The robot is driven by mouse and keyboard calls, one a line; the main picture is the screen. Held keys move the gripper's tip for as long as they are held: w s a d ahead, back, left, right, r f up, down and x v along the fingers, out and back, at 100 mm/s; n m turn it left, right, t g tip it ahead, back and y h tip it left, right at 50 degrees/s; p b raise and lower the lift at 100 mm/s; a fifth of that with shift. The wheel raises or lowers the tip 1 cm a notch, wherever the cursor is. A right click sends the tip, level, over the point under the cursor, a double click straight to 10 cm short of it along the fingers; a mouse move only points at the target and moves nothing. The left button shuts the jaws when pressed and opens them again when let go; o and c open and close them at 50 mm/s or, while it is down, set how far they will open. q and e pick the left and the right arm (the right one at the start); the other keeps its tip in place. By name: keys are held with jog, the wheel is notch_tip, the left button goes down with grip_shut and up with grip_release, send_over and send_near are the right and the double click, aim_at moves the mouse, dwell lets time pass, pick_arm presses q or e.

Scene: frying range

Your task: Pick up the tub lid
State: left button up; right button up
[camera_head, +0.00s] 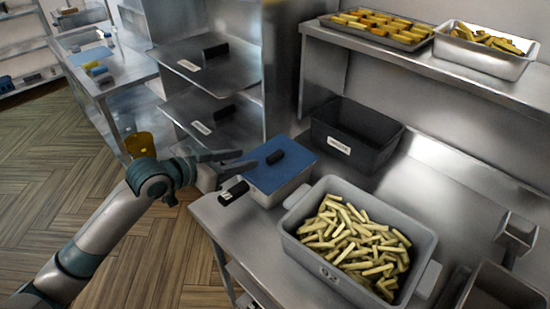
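I cannot tell whether a fingertip touches the lid's edge. My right gripper is not in view.
A large grey tub of cut fries (314,258) stands right of the lidded tub. A black labelled bin (355,132) is behind. A black handle (233,192) juts out at the counter's left edge. A shelf above holds a tray (379,38) and a pan (482,61).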

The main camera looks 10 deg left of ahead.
pick_arm(q)
jog(key=p, duration=0.2)
send_near(275, 154)
jog(key=w, duration=0.1)
jog(key=w+d+f, duration=0.1)
jog(key=shift+w, duration=0.35)
jog(key=shift+w+d+f, duration=0.2)
jog(key=shift+w+f, duration=0.1)
jog(key=shift+w, duration=0.05)
jog(key=shift+w+d+p, duration=0.25)
jog(key=shift+p, duration=0.1)
jog(key=p+x, duration=0.2)
jog(key=x, duration=0.1)
jog(key=shift+w+d+f, duration=0.1)
jog(key=shift+d, duration=0.35)
jog(key=shift+w+d+f, duration=0.15)
jog(key=shift+w+f, duration=0.15)
grip_shut()
